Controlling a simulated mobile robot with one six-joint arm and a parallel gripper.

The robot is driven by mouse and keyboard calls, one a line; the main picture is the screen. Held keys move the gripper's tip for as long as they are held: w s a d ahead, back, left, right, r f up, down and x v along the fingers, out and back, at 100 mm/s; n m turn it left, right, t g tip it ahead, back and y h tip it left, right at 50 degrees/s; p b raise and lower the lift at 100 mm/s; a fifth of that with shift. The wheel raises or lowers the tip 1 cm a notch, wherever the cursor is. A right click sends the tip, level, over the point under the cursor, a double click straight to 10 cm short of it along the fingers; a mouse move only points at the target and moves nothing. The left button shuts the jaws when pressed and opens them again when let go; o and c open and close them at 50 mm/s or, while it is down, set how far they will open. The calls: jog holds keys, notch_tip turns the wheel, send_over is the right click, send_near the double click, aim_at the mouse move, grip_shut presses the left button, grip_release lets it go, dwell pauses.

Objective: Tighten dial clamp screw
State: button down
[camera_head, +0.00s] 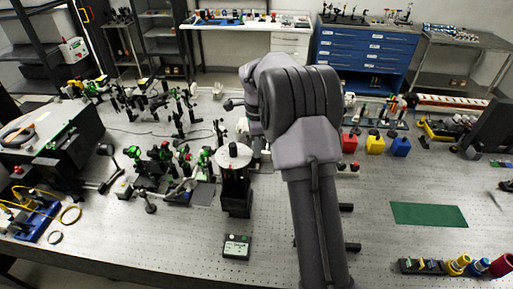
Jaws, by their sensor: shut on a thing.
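A round pale dial (233,156) with a small red spot and a dark knob on top sits on a dark upright post mount (236,196) on the bench, just left of my arm. The clamp screw is too small to make out. My grey and black arm rises from the bottom edge and bends over to the far left. Its wrist end comes down behind and just right of the dial. My gripper's fingers are hidden behind the arm, so what they touch cannot be seen.
A small meter box (237,246) stands in front of the dial mount. Green-marked optics mounts (165,157) crowd the bench to the left. Red, yellow (374,145) and blue blocks stand right of my arm. A green mat (428,215) lies on clear bench at the right.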

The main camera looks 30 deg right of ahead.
jog(key=c, duration=1.4)
grip_release()
jog(key=shift+r, duration=0.1)
notch_tip(320, 180, up, 17)
jog(key=p, duration=0.3)
jog(key=shift+r+p, duration=0.15)
jog(key=shift+p, duration=0.25)
